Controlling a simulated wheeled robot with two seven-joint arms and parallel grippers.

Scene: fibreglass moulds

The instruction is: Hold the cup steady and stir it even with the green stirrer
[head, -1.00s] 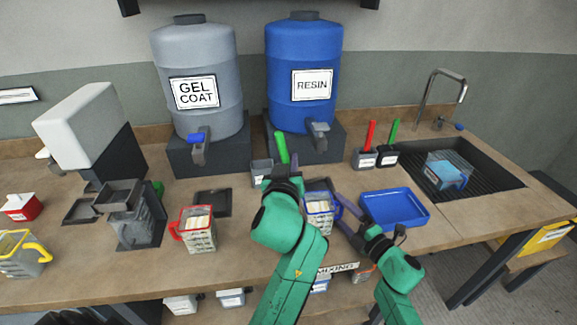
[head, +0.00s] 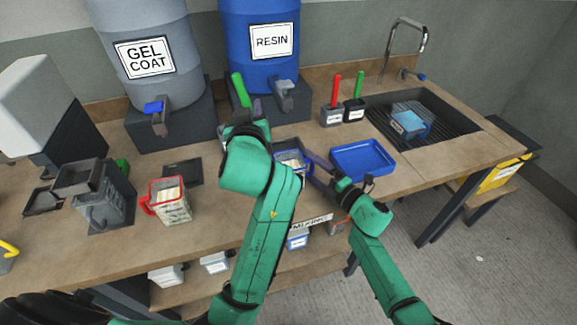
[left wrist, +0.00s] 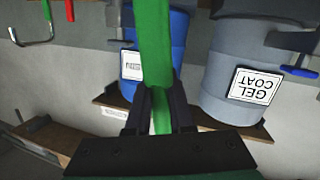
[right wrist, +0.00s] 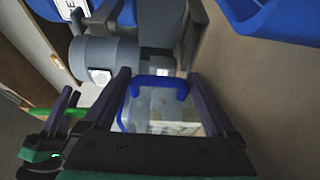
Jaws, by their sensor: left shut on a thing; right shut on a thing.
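The clear cup with a blue rim and handle (head: 291,157) stands on the bench in front of the blue resin drum. My right gripper (head: 314,170) is shut on the cup from its right side. In the right wrist view the cup (right wrist: 155,100) sits between the fingers, with pale content inside. My left gripper (left wrist: 160,110) is shut on the green stirrer (left wrist: 154,45). In the head view the stirrer (head: 241,90) sticks up, slightly tilted, left of the cup. Its lower end is hidden behind my left arm, so I cannot tell whether it is in the cup.
A red-handled cup (head: 170,202) stands to the left. A blue tray (head: 369,160) lies right of the cup. Behind it are holders with a red stirrer (head: 335,90) and another green stirrer (head: 358,86). The sink (head: 440,122) is at the right. The resin drum (head: 262,70) stands close behind.

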